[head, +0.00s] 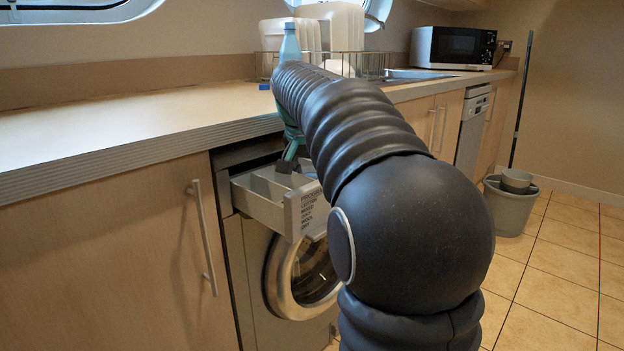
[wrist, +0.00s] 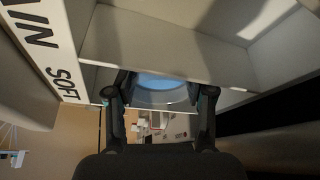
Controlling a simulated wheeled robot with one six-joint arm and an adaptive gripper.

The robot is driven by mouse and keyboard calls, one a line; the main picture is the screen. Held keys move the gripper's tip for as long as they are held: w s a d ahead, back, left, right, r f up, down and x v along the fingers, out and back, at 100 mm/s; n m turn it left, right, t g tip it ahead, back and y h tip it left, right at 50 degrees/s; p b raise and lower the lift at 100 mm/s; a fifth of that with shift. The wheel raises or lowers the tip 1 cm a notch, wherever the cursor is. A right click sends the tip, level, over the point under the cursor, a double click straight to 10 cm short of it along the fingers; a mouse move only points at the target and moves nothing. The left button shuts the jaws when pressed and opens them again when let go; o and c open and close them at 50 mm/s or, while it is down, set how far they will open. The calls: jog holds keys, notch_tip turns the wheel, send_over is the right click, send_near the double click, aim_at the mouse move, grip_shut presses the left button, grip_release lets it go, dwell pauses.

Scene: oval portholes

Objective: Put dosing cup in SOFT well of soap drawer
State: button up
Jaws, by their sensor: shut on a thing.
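The soap drawer (head: 262,207) is pulled open from the washing machine below the counter. In the wrist view its front edge (wrist: 68,50) runs down the left, with part of MAIN and the word SOFT. A pale divider (wrist: 170,55) crosses the drawer. My gripper (wrist: 158,92) is shut on the dosing cup (wrist: 160,97), a clear cup with blue inside. The cup is level with the SOFT label, over or at the compartment there; I cannot tell how deep it sits. In the head view my gripper (head: 290,160) is just above the drawer, and the cup is hidden.
The countertop (head: 130,125) overhangs just above the drawer. A blue bottle (head: 289,45) and a small blue object (head: 264,86) stand on it. The round washer door (head: 300,275) is below. A grey bucket (head: 510,205) stands on the floor at right.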

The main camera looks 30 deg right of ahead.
jog(key=shift+f, duration=0.1)
jog(key=o, duration=1)
jog(key=p+v, duration=0.2)
jog(key=v, duration=1)
jog(key=shift+p, duration=0.4)
